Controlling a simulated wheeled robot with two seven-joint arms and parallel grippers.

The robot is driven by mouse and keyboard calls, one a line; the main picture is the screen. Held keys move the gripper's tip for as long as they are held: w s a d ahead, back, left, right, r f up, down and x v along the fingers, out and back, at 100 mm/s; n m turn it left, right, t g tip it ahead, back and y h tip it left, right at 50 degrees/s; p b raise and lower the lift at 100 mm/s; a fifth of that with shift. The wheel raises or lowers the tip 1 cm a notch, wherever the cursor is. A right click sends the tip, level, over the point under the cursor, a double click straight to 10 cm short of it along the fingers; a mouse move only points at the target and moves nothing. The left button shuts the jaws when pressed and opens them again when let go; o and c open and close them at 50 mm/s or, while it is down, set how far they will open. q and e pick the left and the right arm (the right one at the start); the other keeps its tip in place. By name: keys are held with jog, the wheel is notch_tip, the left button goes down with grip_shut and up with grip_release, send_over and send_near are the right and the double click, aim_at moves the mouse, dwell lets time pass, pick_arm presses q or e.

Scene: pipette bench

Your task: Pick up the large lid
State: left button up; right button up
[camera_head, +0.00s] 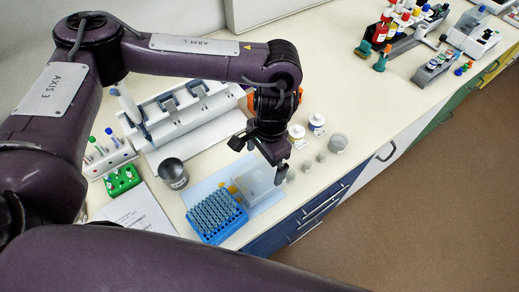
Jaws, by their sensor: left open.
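A pale, translucent box-shaped piece (256,184), which looks like the large lid, lies on a light blue mat (268,203) beside a blue tip rack (214,217). My left gripper (260,156) points down above and just behind this piece, with its dark fingers spread and nothing visible between them. One finger overlaps the piece's right edge in the picture; I cannot tell whether they touch. My right gripper is not in view.
Small yellow pieces (233,190) lie between rack and lid. The bench's front edge is close to the mat.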

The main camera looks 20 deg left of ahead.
aim_at(258, 175)
pick_arm(q)
jog(key=shift+a, duration=0.45)
jog(key=shift+s+d+f, duration=0.1)
jog(key=shift+s+f, duration=0.5)
jog(key=shift+f, duration=0.35)
jog(key=shift+s+f, duration=0.1)
jog(key=shift+f, duration=0.2)
jog(key=f, duration=0.4)
jog(key=shift+s+a+f, duration=0.1)
jog(key=shift+a+f, duration=0.15)
jog(key=shift+c, duration=0.6)
jog(key=c, duration=0.6)
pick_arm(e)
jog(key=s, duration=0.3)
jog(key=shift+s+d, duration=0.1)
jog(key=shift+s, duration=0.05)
pick_arm(q)
jog(key=shift+r, duration=0.1)
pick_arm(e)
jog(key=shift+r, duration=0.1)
